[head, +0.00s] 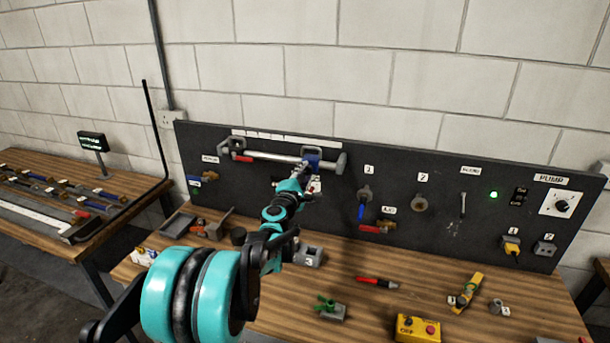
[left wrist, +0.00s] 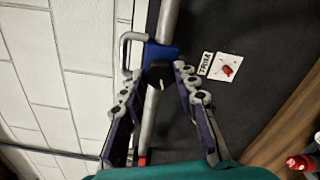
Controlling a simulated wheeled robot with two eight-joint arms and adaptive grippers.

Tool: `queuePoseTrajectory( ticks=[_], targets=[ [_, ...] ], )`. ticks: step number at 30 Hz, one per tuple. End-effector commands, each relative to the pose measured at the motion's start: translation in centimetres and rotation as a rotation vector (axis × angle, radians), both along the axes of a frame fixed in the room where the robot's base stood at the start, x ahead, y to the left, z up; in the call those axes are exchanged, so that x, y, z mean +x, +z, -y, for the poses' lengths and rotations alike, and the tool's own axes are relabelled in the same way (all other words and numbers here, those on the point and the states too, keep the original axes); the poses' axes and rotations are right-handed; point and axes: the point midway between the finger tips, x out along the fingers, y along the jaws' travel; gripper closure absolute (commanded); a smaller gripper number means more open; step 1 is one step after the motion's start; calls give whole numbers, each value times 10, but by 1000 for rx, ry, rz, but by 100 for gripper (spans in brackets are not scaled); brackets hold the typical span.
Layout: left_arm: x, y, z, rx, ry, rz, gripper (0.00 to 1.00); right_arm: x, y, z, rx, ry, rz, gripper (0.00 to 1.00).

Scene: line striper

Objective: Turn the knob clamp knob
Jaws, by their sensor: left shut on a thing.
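The knob clamp is a blue block (head: 318,160) on a silver horizontal rail (head: 270,158) on the dark panel. It also shows in the left wrist view (left wrist: 162,52). Its black knob (left wrist: 159,77), with a pale mark line, sits between the fingers of my left gripper (left wrist: 154,80). My left gripper (head: 310,180) is shut on the knob, with one finger at each side. In the head view, my arm and gripper hide the knob. My right gripper is in neither view.
A label with a red picture (left wrist: 229,67) sits beside the clamp. A valve with a blue handle (head: 362,212) is to the right on the panel. The wooden bench (head: 390,275) holds a red pen-like tool (head: 377,282) and a yellow box (head: 418,328).

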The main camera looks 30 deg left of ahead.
Motion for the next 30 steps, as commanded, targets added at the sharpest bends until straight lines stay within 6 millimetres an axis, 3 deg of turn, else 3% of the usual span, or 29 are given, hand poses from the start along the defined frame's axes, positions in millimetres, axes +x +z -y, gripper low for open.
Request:
queuePoseTrajectory(
  ticks=[15,30],
  targets=[
    [-1,-1,0,-320,0,77,99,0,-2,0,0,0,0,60],
    [-1,-1,0,-376,0,90,99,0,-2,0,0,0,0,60]
  ],
)
